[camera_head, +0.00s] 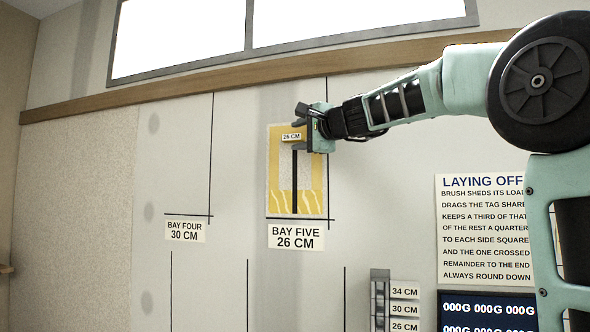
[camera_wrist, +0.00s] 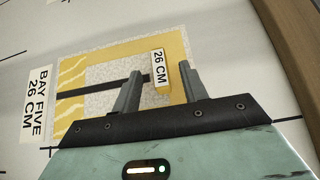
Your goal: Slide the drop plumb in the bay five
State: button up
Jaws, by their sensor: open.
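The drop plumb, a black bar (camera_head: 295,183) topped by a yellow block marked 26 CM (camera_head: 291,137), is upright in bay five, whose sign (camera_head: 296,237) reads BAY FIVE 26 CM. Yellow bands frame a speckled panel (camera_head: 277,170) behind it. In the wrist view the marked block (camera_wrist: 160,68) lies between the fingers of my gripper (camera_wrist: 162,80), and the bar (camera_wrist: 95,86) runs left from it. The fingers are apart, with a visible gap beside the block. My gripper (camera_head: 299,128) is at the top of the panel in the head view. Contact cannot be told.
Bay four (camera_head: 186,231), labelled 30 CM, is left of bay five and its wall is bare. A grey rack (camera_head: 380,298) with 34, 30 and 26 CM labels stands below right. A text board (camera_head: 482,228) hangs right. A wooden rail (camera_head: 220,82) runs above.

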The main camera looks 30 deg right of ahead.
jog(key=s+b, duration=0.7)
jog(key=s, duration=0.7)
jog(key=shift+s+d+b, duration=0.2)
jog(key=shift+d+b, duration=0.05)
jog(key=shift+b, duration=0.1)
